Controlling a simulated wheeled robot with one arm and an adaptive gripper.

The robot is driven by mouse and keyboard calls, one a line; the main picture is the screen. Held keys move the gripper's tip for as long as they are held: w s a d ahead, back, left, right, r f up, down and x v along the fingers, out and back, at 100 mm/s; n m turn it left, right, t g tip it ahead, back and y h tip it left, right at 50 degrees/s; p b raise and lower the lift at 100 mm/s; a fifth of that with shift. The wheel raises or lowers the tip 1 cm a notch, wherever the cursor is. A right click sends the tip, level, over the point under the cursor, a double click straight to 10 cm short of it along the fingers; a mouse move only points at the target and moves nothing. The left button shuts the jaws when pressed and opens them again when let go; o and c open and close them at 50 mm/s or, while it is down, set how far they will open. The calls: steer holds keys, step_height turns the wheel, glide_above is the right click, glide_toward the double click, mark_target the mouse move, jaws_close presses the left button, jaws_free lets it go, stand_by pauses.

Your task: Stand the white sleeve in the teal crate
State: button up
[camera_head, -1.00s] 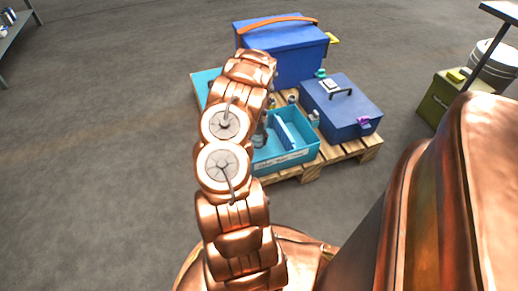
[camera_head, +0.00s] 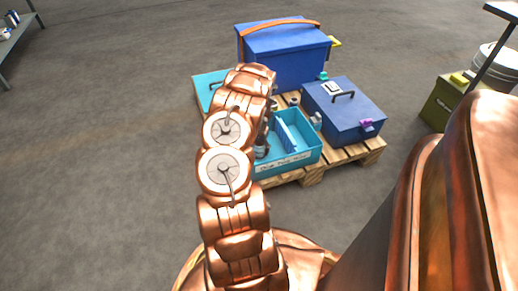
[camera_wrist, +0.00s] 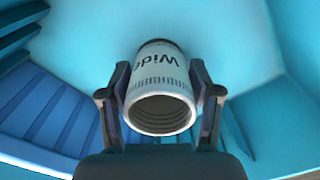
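The white sleeve (camera_wrist: 160,85), a short tube with dark lettering and a threaded open end facing the camera, is between the fingers of my gripper (camera_wrist: 160,92) in the wrist view. The fingers press against its two sides. Teal surfaces of the crate (camera_wrist: 285,45) surround it; whether its far end touches the floor I cannot tell. In the head view the teal crate (camera_head: 315,154) sits at the pallet's front with a white label. My arm covers its left part, and my gripper is mostly hidden there.
A blue ribbed piece (camera_wrist: 45,110) stands in the crate beside the sleeve. A blue toolbox (camera_head: 345,112) is right of the crate, a larger blue box (camera_head: 285,55) behind. Small bottles stand between them on the wooden pallet (camera_head: 312,174). An olive box (camera_head: 443,100) is farther right.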

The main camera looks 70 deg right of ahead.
steer(key=shift+o, duration=1.4)
step_height(320, 180, up, 11)
steer(key=p, duration=0.4)
steer(key=shift+r+p, duration=0.35)
steer(key=shift+r, duration=0.3)
